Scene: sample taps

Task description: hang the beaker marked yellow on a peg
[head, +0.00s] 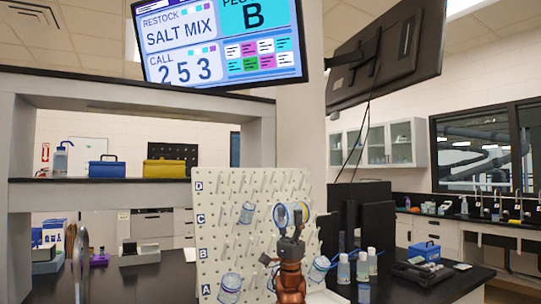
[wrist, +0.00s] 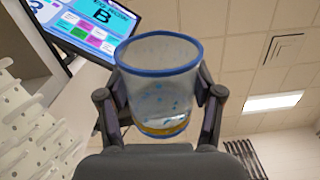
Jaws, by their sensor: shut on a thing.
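The beaker marked yellow (wrist: 158,85) is clear, with a blue rim, blue specks and a yellow band near its base. In the wrist view my gripper (wrist: 160,98) is shut on it, one finger on each side, with the rim end toward the top of the picture. In the head view the beaker (head: 293,208) is held in front of the white pegboard (head: 217,185), whose rows are lettered A to D. My gripper (head: 291,222) and arm hide part of the board near row B. I cannot tell the gap between beaker and board.
Other beakers are on the board: one near row C (head: 247,213), one near row A (head: 230,284), one at the right edge (head: 319,268). Bottles (head: 344,270) stand to the right. A screen (head: 222,42) above reads "Restock salt mix" and "B". Many pegs look empty.

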